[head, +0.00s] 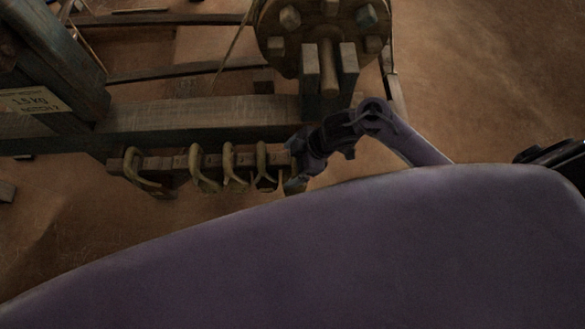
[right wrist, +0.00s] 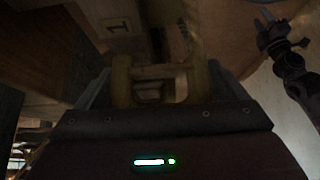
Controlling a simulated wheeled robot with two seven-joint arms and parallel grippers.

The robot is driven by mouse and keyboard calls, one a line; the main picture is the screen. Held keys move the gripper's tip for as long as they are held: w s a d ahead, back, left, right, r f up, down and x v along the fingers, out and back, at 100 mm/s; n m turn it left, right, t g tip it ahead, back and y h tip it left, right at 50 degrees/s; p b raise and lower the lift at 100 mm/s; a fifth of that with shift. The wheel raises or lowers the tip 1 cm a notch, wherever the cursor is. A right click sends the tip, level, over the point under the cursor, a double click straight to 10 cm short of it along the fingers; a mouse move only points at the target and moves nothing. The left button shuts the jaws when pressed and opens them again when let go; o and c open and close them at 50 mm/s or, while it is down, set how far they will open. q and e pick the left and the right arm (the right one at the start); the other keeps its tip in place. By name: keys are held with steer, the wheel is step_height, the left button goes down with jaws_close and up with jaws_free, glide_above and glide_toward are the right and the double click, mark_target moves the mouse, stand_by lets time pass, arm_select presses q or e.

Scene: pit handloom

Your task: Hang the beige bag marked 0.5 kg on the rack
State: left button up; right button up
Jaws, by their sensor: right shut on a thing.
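The rack (head: 172,163) is a wooden bar under the loom beam, with several curved ochre hooks along it. My right gripper (head: 293,172) is at the right end of the rack, close beside the last hook. In the right wrist view the right gripper (right wrist: 160,85) is shut on an ochre-brown piece with a crossbar, which I take to be the top of the beige bag. The bag's body and its 0.5 kg mark cannot be made out. I cannot tell whether the held piece touches a hook.
A wooden beam (head: 215,112) runs just above the rack. A pegged wooden wheel (head: 325,25) stands above my right gripper. A label reading 1.5 kg, notch 2 (head: 32,100) is on the timber at left. Bare brown floor (head: 490,75) lies at right.

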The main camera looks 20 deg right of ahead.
steer(key=shift+w+d+b, duration=0.2)
steer(key=shift+w+b, duration=0.05)
steer(key=shift+w, duration=0.45)
steer(key=shift+w+d+b, duration=0.15)
steer(key=shift+w+b, duration=0.1)
steer(key=shift+w, duration=0.4)
steer(key=shift+f+b, duration=0.75)
steer(key=shift+f, duration=0.4)
steer(key=shift+f, duration=0.25)
steer(key=o, duration=1.5)
steer(key=shift+f, duration=0.1)
steer(key=shift+d, duration=0.1)
